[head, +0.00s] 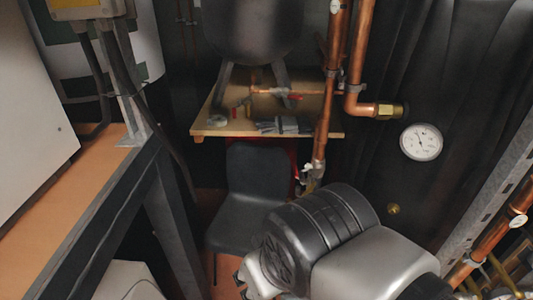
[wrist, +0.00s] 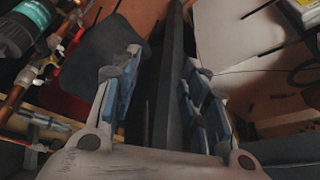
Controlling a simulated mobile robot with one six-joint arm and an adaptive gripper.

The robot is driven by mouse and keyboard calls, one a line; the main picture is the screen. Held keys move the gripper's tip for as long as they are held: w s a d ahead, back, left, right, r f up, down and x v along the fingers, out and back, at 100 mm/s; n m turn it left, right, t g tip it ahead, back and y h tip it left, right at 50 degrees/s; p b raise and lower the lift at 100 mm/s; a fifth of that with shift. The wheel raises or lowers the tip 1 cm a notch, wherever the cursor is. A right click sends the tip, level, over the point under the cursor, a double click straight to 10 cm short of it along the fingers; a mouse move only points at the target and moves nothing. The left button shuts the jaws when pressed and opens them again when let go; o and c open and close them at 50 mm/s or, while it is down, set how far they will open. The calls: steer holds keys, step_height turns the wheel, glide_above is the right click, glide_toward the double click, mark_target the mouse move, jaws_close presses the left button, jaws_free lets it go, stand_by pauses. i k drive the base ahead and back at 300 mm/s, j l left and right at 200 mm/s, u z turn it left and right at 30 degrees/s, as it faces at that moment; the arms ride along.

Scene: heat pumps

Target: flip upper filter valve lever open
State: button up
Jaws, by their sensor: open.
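My gripper (wrist: 163,78) is open and empty in the wrist view, with blue-padded fingers apart. Its tip shows partly in the head view (head: 248,278), low, in front of the chair; my arm hides much around it. A valve with a red lever (head: 292,97) sits on a copper pipe above the wooden shelf in the head view, well beyond my gripper. Another valve fitting (head: 312,176) is low on the vertical copper pipe, partly hidden by my arm. Valve fittings (wrist: 38,72) also show at the left in the wrist view. I cannot tell which is the upper filter valve.
A dark chair (head: 247,190) stands below the wooden shelf (head: 215,122). A workbench (head: 85,205) with a dark frame is at the left. A white gauge (head: 421,141) and copper pipes (head: 352,60) are at the right.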

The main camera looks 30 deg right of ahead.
mark_target(301, 177)
steer(key=i+j+z, duration=0.1)
steer(key=i+z, duration=0.25)
steer(key=i+j+z, duration=0.2)
steer(key=z, duration=0.2)
steer(key=i+j+z, duration=0.35)
steer(key=k+l, duration=0.05)
steer(key=k, duration=0.05)
